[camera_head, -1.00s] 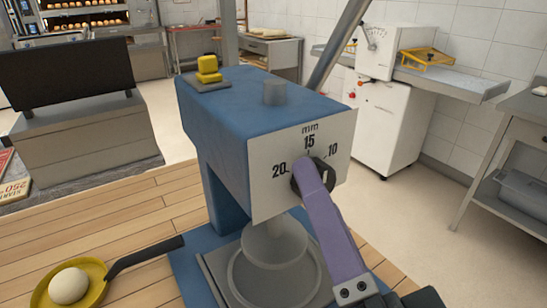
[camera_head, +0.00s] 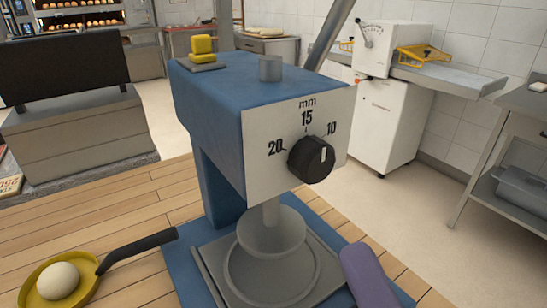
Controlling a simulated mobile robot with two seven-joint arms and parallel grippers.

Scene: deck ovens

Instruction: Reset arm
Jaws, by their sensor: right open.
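My right gripper (camera_head: 362,268) shows only as a purple finger at the lower right, in front of the press base. It is open and empty, below the dial and apart from it. The black dial knob (camera_head: 308,163) is on the white face plate (camera_head: 262,172) of a blue press (camera_head: 215,110). The plate is marked 20, 15 and 10 mm. My left gripper is not in view.
A yellow pan (camera_head: 88,290) with a dough ball (camera_head: 58,280) and black handle is at the lower left on the wooden table (camera_head: 120,225). A grey round press plate (camera_head: 272,232) hangs under the press head. A white machine (camera_head: 388,110) stands behind on the right.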

